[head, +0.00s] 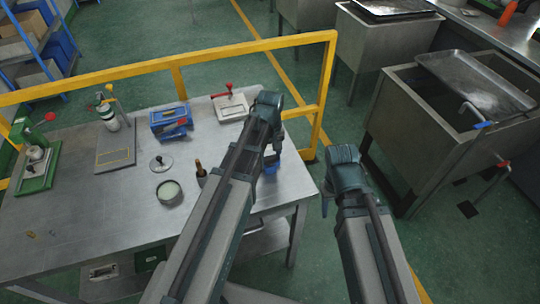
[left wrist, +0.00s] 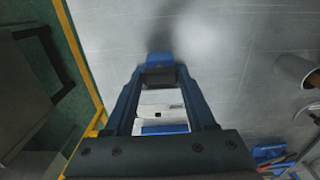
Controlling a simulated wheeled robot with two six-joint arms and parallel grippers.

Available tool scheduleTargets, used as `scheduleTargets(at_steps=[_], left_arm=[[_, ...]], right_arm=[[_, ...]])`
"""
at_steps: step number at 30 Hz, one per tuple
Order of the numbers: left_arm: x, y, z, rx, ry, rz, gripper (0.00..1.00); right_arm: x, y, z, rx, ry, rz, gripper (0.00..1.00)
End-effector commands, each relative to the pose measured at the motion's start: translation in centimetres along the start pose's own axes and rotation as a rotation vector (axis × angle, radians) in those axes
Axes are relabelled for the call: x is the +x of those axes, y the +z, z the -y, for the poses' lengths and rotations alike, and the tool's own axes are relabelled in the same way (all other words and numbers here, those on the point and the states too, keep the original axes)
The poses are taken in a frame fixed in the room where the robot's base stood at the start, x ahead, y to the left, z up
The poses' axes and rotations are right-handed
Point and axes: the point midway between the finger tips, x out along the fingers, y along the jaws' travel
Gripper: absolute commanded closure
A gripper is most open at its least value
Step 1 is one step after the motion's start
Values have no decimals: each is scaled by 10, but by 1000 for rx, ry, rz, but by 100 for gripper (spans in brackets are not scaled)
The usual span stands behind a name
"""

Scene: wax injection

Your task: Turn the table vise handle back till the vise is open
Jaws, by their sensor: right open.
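A blue block-like device with a red part (head: 170,120), which looks like the table vise, stands near the back of the metal table. Part of it shows at the lower right in the left wrist view (left wrist: 270,155). Its jaw gap is too small to make out. My left gripper (head: 271,158) points down over the right part of the table, apart from this device. A small blue piece (left wrist: 158,60) shows at its fingertips; I cannot tell whether it is gripped. My right gripper (head: 326,205) is open, beyond the table's right edge.
A white device with a red handle (head: 230,106) stands at the back right. A round dish (head: 169,191), a wooden-handled tool (head: 199,170) and a green press (head: 38,170) also stand on the table (head: 90,230). A yellow rail (head: 215,53) runs behind it.

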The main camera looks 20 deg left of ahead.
Motion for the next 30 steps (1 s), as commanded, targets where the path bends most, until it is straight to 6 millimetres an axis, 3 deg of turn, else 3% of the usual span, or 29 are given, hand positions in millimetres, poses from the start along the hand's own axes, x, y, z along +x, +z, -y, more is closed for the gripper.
scheduleTargets(at_steps=[1,4,17,23,30], left_arm=[[0,0,0,0,0,0,33],[0,0,0,1,0,0,18],[-4,0,0,2,0,0,18],[-21,0,0,2,0,0,18],[-54,0,0,2,0,0,18]], right_arm=[[0,0,0,0,0,0,50],[0,0,0,0,0,0,50],[-4,0,0,0,0,0,50],[-21,1,-2,0,0,0,50],[-54,3,-5,-1,0,0,50]])
